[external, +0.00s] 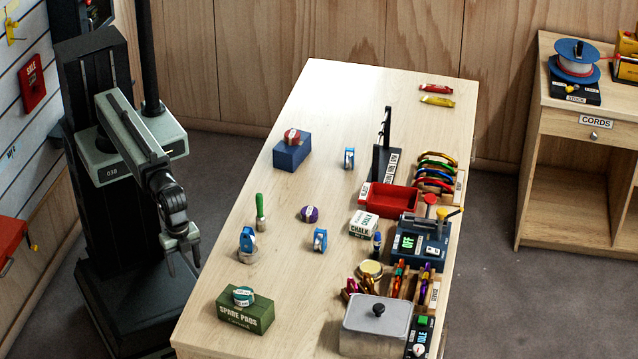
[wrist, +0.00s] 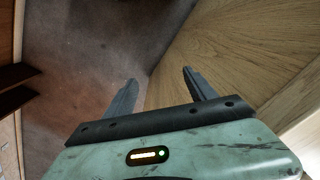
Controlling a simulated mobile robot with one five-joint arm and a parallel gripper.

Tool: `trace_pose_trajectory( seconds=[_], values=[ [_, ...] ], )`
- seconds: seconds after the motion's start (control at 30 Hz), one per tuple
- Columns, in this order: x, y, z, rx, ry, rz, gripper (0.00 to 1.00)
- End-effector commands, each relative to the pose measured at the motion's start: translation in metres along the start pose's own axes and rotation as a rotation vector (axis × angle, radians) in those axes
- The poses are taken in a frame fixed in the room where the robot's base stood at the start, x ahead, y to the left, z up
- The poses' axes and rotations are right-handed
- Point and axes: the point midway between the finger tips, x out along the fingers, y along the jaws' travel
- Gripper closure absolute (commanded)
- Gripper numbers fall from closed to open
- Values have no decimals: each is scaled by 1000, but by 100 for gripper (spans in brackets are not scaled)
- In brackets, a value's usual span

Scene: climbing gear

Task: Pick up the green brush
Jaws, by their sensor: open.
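The green brush (external: 260,212) stands upright on the wooden table, with a green handle on top and a paler lower part. It is near the table's left side. My gripper (external: 184,268) hangs just off the left edge of the table, to the left of the brush and lower in the picture, apart from it. In the wrist view my gripper (wrist: 157,90) shows two separated fingers with nothing between them.
A blue-and-white item on a grey base (external: 247,244) stands just below the brush. A green spare pads box (external: 245,314) lies near the front left, a blue box (external: 292,154) behind. A purple roll (external: 309,214) sits to the right. Gear crowds the table's right side.

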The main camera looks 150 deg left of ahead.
Motion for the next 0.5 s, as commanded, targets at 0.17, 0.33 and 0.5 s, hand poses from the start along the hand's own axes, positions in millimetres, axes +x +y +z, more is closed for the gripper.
trace_pose_trajectory(
  seconds=[0.17,0.33,0.5],
  values=[
    [0,0,0,-1,0,0,56],
    [0,0,0,-1,0,1,56],
    [-8,-10,0,-171,-26,61,56]
  ],
)
